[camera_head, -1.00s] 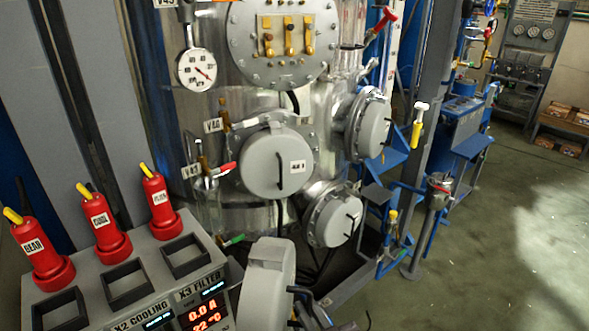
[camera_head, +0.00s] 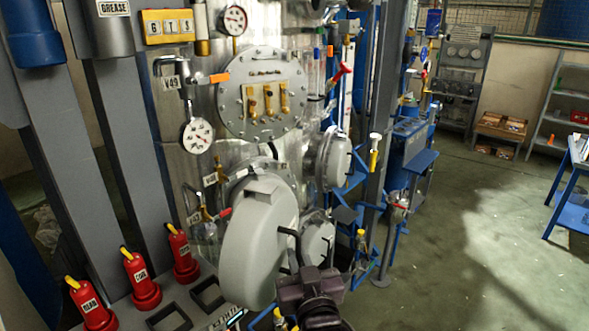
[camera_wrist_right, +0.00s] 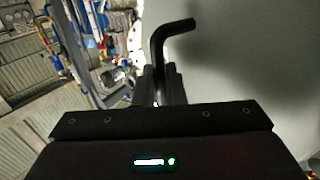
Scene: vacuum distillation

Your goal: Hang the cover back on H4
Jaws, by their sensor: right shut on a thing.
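A large round grey cover (camera_head: 258,245) is held up in front of the metal vessel, tilted, with its face toward the right. My right gripper (camera_head: 300,268) is shut on the cover's black bent handle (camera_head: 288,233). In the right wrist view the fingers (camera_wrist_right: 160,84) grip the handle (camera_wrist_right: 172,38) close to the cover's grey face (camera_wrist_right: 250,65). The cover hides most of a port on the vessel behind it. Two smaller round grey hatches (camera_head: 334,160) (camera_head: 317,240) sit to its right. I cannot read an H4 label. My left gripper is not in view.
A bolted round plate (camera_head: 262,92) with yellow levers is above the cover. A gauge (camera_head: 197,136) and valves (camera_head: 205,212) are close to its left. Red bottles (camera_head: 140,280) stand on a grey panel at lower left. The floor (camera_head: 450,240) at right is clear.

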